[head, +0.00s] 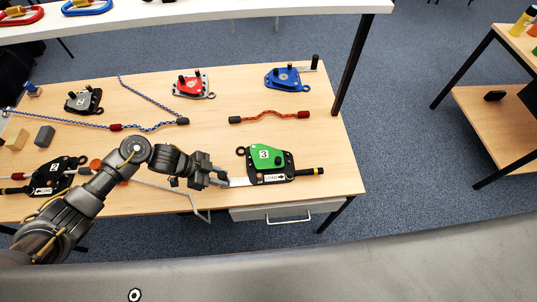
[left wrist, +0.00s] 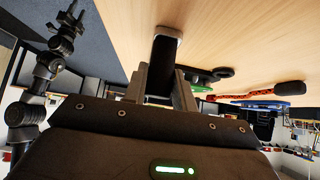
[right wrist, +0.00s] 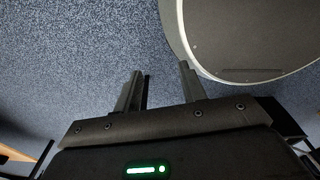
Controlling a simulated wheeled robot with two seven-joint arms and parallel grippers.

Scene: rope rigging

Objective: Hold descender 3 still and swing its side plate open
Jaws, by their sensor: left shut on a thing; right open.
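Descender 3 (head: 263,158) lies at the front right of the wooden table, with a green side plate marked 3, a black body and a black-and-yellow end pointing right. The green plate lies over the body; I cannot tell whether it is swung at all. My left gripper (head: 219,178) is at the descender's left end, shut on a part of it. In the left wrist view a dark piece with a pale rounded end (left wrist: 165,40) sits between the fingers, with some green (left wrist: 201,88) beyond. My right gripper (right wrist: 160,72) is open and empty, away from the table over floor.
A red descender (head: 193,84), a blue descender (head: 287,79) and a short orange rope (head: 270,116) lie behind descender 3. A grey descender (head: 84,100), a blue rope (head: 145,127) and a roped descender (head: 52,178) lie left. A white shelf (head: 200,10) crosses the back.

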